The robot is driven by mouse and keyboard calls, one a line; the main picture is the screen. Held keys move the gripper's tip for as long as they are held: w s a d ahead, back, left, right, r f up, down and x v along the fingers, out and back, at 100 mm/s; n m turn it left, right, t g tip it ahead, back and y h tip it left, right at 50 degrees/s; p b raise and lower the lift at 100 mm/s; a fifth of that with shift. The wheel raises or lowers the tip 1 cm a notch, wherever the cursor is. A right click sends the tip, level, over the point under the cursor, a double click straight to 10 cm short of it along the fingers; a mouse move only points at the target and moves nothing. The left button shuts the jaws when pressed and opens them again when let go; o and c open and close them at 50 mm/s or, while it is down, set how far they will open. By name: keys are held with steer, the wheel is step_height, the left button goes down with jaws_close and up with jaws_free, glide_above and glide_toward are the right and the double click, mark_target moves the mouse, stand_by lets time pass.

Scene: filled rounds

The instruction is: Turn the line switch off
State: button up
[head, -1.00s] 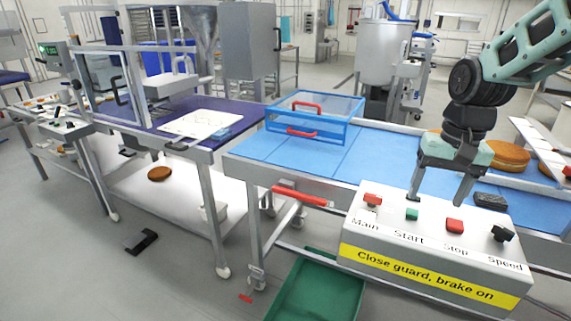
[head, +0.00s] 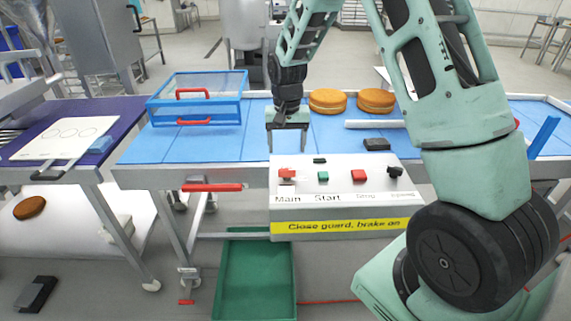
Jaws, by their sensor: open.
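The control box (head: 345,212) has a light grey sloped top and a yellow strip reading "Close guard, brake on". Its labels read Main, Start, Stop and Speed. The red Main switch (head: 286,175) is at the left end, the green Start button (head: 323,177) beside it, then the red Stop button (head: 359,176) and the black Speed knob (head: 395,172). No control is labelled as the line switch. My gripper (head: 288,150) points down, open and empty, above and behind the Main switch in the picture. I cannot tell whether the switch is on or off.
A clear blue-framed guard (head: 198,100) with red handles stands on the blue belt (head: 240,140) to the left. Two filled rounds (head: 328,101) and a black block (head: 377,144) lie behind the box. A green bin (head: 256,275) is below. My arm hides the right side.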

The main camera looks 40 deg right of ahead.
mark_target(287, 170)
step_height(287, 170, down, 8)
steer(key=shift+f+p, duration=0.2)
steer(key=shift+p, duration=0.65)
steer(key=c, duration=1)
